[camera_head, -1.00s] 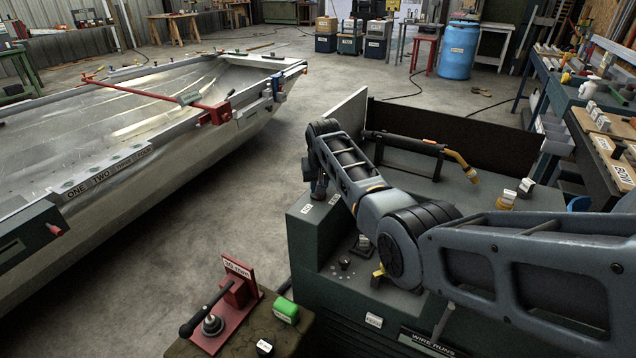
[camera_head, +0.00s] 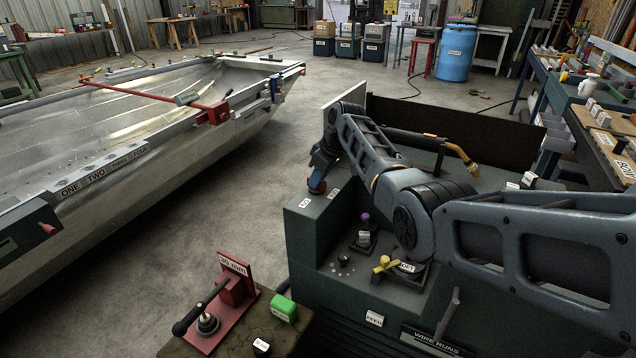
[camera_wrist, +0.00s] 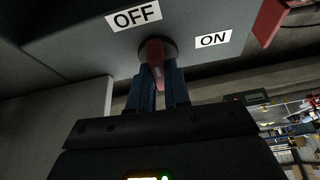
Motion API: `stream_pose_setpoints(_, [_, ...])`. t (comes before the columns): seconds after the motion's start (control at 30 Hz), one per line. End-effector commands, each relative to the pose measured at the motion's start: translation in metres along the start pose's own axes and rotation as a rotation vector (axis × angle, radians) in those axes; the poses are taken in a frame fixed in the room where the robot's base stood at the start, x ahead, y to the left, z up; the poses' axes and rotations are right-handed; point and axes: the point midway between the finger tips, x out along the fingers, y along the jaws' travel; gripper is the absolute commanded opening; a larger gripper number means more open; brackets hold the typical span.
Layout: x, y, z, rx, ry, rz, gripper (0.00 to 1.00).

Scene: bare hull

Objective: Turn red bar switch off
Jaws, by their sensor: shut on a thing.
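The red bar switch (camera_wrist: 154,50) shows in the wrist view as a short red bar on a dark round hub. It sits on a grey panel, below a white OFF label (camera_wrist: 133,16) and left of a white ON label (camera_wrist: 213,40). My gripper (camera_wrist: 160,80) is shut on the bar, with a blue finger on each side; the fingers hide part of it. In the head view, my gripper (camera_head: 318,180) is at the left top corner of the dark green cabinet (camera_head: 305,250). A small red patch shows there; I cannot tell the bar's angle from it.
A purple knob (camera_head: 365,217) and a yellow handle (camera_head: 383,265) stand on the cabinet's lower ledge beneath my arm. A torch-like tool with a yellow tip (camera_head: 462,158) lies behind my arm. The metal hull (camera_head: 120,150) is at left, with clear floor between.

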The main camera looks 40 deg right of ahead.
Motion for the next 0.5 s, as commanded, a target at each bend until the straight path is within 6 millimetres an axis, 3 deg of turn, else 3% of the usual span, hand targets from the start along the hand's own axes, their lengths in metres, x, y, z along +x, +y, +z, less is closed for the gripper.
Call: stream_pose_setpoints(0.5, [0.0035, -0.0005, 0.0036, -0.080, -0.008, -0.036, 0.00])
